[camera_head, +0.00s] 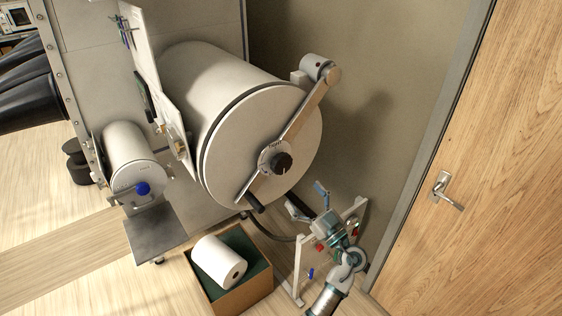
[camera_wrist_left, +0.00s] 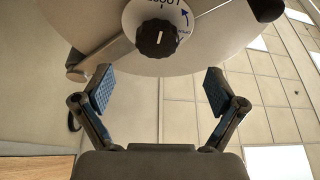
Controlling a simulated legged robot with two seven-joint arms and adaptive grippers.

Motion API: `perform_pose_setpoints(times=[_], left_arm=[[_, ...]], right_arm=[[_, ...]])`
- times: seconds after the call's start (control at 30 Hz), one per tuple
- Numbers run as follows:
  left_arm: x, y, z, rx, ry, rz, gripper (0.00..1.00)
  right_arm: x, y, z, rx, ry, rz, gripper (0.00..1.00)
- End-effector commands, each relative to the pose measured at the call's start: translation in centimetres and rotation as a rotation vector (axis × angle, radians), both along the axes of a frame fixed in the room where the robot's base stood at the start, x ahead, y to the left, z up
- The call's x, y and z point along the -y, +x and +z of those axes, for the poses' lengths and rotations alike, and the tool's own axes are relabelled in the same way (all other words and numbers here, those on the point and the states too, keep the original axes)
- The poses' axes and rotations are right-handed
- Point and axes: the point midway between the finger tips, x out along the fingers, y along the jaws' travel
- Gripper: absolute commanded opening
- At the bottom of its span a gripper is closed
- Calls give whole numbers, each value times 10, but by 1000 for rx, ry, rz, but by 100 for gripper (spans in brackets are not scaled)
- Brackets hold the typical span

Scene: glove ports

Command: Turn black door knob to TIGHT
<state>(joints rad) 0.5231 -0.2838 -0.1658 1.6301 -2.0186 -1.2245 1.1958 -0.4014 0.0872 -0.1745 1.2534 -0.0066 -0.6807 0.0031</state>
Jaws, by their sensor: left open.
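The black door knob (camera_head: 281,163) sits on a white dial at the centre of the large round door (camera_head: 228,150), where the door's long metal bar crosses. In the left wrist view the knob (camera_wrist_left: 157,38) shows a white pointer line, and the dial has partly cut-off lettering and a blue curved arrow. The lettering is too small to read surely in the head view. My left gripper (camera_head: 305,195) is open and empty, below and to the right of the knob. In the wrist view its spread fingers (camera_wrist_left: 155,84) are apart from the knob, which lies beyond them. My right gripper is out of view.
A black handle (camera_head: 254,203) ends the bar at its lower end. A smaller cylinder with a blue knob (camera_head: 142,188) is at left. A box with a white roll (camera_head: 219,262) and a white rack (camera_head: 298,268) stand below. A wooden door (camera_head: 490,170) is right.

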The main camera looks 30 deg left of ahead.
Motion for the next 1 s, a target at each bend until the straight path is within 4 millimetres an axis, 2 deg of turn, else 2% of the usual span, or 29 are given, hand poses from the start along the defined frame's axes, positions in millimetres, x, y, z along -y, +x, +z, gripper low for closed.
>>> perform_pose_setpoints(times=[0.03, 0.3, 0.5, 0.67, 0.93, 0.97, 1.0], left_arm=[[-9, 4, 9, 1, 2, 1, 95], [-64, 23, 33, -1, 2, 1, 95], [-92, 34, 42, -2, 2, -1, 95], [-102, 37, 44, -4, 1, -1, 95], [-101, 37, 44, -4, 2, -2, 95], [-101, 37, 44, -4, 2, -2, 90], [-101, 37, 44, -4, 2, -2, 80]], right_arm=[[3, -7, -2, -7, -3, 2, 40], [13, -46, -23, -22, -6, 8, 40], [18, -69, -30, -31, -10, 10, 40], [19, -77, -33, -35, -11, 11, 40], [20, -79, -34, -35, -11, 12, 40], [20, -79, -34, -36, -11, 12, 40], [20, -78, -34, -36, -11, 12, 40]])
